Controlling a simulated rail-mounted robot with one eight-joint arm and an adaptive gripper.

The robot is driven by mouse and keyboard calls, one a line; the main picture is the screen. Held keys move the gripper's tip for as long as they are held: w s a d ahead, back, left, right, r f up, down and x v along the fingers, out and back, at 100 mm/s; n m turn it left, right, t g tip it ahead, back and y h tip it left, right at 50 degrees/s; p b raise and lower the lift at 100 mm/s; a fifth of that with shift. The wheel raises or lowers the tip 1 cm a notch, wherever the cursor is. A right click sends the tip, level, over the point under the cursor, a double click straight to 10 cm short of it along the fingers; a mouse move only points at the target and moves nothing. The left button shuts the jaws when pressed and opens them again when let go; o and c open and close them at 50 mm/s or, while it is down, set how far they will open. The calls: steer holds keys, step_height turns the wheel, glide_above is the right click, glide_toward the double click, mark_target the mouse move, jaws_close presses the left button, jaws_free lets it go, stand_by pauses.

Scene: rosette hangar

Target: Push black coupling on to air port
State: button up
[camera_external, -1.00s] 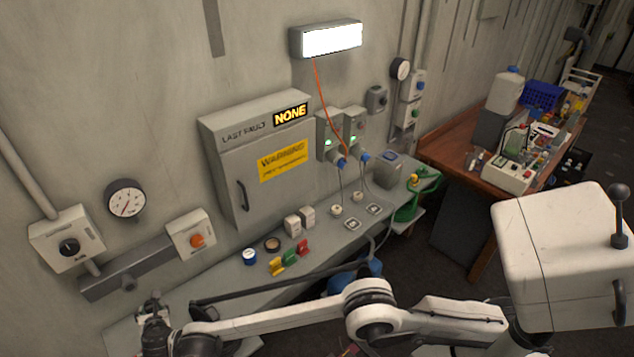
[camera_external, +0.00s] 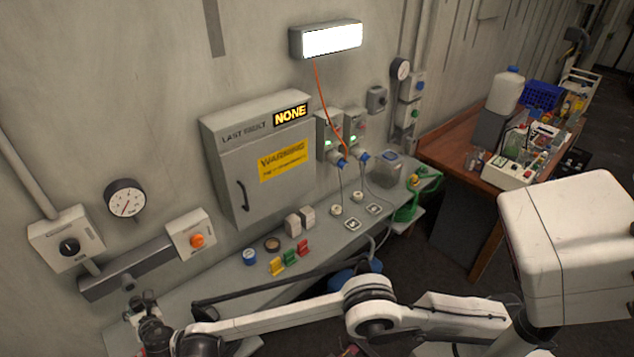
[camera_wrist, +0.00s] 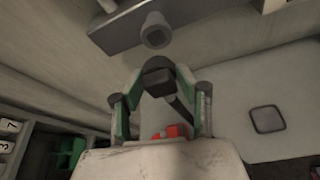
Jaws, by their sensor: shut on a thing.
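The black coupling (camera_wrist: 158,78) is between the fingertips of my gripper (camera_wrist: 160,97) in the wrist view, with a dark hose trailing from it. My gripper is shut on it. The air port (camera_wrist: 156,32) is a grey round stub on the dark wall rail, just beyond the coupling. A small gap shows between them in this view. In the external view my gripper (camera_external: 143,305) is at the lower left, just below the air port (camera_external: 128,284). The coupling is hard to make out there.
The grey bench (camera_external: 225,285) runs along the wall with a blue-lidded can (camera_external: 250,256) and coloured clips (camera_external: 290,258) on it. A black hose (camera_external: 280,283) lies across its front. An orange-button box (camera_external: 192,235) is mounted above the rail (camera_external: 150,264).

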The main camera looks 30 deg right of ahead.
mark_target(134, 296)
steer(key=shift+w+a+p, duration=0.25)
steer(key=shift+w+p, duration=0.05)
steer(key=shift+w, duration=0.7)
steer(key=shift+w+a+p, duration=0.2)
steer(key=shift+w+p, duration=0.1)
steer(key=shift+w, duration=0.65)
steer(key=shift+b, duration=1.05)
stand_by(0.8)
steer(key=shift+w+a, duration=0.1)
steer(key=shift+w, duration=0.5)
stand_by(0.3)
steer(key=o, duration=1.2)
steer(key=shift+c, duration=0.2)
steer(key=v, duration=1.2)
